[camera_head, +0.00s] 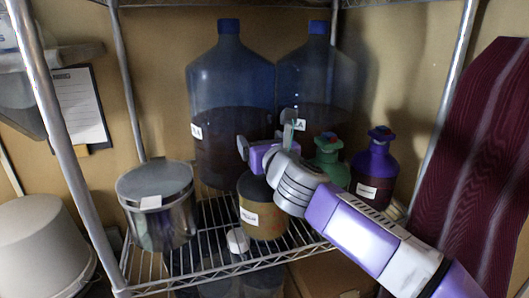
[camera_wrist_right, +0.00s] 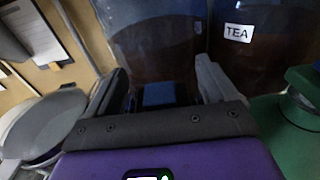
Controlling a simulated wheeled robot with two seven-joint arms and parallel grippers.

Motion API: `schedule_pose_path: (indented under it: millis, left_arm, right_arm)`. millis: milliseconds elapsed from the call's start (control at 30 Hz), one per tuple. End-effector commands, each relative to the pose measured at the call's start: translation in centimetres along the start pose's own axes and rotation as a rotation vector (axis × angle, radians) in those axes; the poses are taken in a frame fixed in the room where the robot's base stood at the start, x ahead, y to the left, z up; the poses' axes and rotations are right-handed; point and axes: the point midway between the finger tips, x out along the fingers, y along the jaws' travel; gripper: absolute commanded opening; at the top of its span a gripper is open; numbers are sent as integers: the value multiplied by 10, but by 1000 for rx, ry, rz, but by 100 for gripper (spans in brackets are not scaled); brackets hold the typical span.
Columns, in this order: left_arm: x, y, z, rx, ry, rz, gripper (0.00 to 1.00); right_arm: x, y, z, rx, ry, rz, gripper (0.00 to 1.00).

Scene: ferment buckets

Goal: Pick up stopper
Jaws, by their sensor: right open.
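The gripper hides the jar's top in the head view. Red-topped green (camera_head: 331,160) and purple (camera_head: 376,165) bottles stand to the right. My left gripper is not in view.
Two large bottles (camera_head: 232,85) (camera_head: 318,75) of dark liquid stand at the back of the wire shelf (camera_head: 215,262). A metal pot (camera_head: 158,205) stands at left, and a small white round object (camera_head: 238,240) lies near the jar. Metal posts (camera_head: 62,130) frame the shelf.

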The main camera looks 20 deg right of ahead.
Motion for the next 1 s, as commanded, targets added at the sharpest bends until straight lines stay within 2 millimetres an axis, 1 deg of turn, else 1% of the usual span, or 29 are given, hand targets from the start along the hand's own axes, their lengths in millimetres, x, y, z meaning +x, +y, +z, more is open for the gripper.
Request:
schedule_pose_path:
  millis: [33,67,400,633,733,867,1000]
  left_arm:
    - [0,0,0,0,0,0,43]
    - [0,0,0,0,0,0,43]
    - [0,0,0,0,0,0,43]
    - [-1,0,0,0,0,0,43]
    - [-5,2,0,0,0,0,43]
    - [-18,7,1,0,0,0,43]
    - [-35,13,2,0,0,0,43]
  right_arm:
    - [0,0,0,0,0,0,85]
    - [0,0,0,0,0,0,82]
    - [0,0,0,0,0,0,30]
    - [-1,0,1,0,0,1,29]
    - [-1,0,8,1,-1,1,29]
    - [-2,1,29,2,-2,2,29]
    - [-4,0,57,2,-2,1,29]
